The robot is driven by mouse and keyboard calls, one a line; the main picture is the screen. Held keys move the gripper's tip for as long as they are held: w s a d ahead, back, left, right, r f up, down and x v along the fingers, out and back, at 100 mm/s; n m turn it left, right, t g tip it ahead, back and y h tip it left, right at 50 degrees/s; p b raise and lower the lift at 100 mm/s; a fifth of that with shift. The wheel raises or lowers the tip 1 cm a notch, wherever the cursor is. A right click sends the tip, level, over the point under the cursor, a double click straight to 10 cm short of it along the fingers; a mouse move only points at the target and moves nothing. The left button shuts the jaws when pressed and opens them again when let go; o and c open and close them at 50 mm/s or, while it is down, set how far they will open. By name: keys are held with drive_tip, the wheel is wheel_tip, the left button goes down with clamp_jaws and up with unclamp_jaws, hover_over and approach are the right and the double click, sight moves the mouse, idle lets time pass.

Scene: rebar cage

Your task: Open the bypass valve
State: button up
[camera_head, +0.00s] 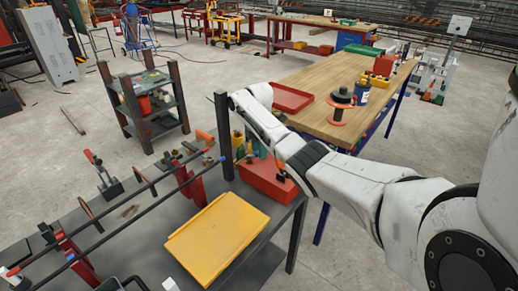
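I cannot pick out a bypass valve for certain. Two dark bars (130,213) run over the dark workbench at lower left, held by red stands (190,181). A red-handled clamp or lever (98,172) stands beyond them, its handle tilted up. My white arm reaches from the right edge toward the middle, its far end beside a dark upright post. I cannot see gripper fingers; they are out of view or hidden behind the arm.
A yellow tray (220,237) and a red box (268,178) lie on the workbench, close to my arm. A wooden table (325,81) with a red tray (291,97) and a spool (340,107) stands beyond. A dark shelf rack (150,103) stands behind. Bare concrete floor lies between.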

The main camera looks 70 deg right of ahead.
wheel_tip(320, 180, up, 11)
drive_tip(key=shift+b, duration=0.4)
